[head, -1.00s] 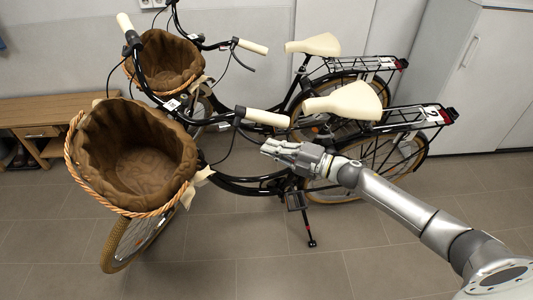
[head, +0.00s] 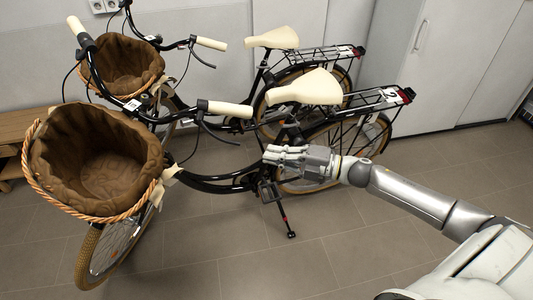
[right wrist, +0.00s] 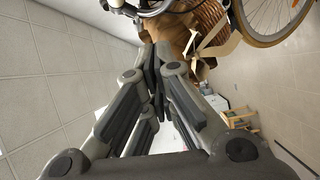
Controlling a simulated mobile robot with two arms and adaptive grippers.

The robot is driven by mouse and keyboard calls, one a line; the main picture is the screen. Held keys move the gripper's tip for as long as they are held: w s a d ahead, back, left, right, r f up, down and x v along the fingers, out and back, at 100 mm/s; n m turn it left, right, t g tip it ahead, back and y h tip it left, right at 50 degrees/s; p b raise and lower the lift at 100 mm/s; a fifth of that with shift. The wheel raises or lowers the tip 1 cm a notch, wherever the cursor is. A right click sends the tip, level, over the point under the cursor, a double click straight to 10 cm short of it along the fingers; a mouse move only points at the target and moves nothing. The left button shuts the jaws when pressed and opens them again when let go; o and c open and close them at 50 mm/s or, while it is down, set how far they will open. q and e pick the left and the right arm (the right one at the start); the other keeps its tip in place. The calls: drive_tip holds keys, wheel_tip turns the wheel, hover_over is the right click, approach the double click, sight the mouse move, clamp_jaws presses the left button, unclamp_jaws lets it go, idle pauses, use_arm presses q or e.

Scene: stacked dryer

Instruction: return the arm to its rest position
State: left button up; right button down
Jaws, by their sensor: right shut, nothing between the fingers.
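My right arm comes in from the lower right in the head view. Its gripper (head: 276,154) is shut and empty, in front of the nearer bicycle's frame by the pedal; I cannot tell if it touches. In the right wrist view the gripper's fingers (right wrist: 155,75) meet at their tips with nothing between them. My left gripper is not in view.
Two black bicycles stand close by, with brown-lined wicker baskets (head: 95,165) and cream saddles (head: 306,88). A wooden bench (head: 14,125) is at the left. White cabinets (head: 440,60) stand at the back right. The tiled floor (head: 350,245) is clear in front.

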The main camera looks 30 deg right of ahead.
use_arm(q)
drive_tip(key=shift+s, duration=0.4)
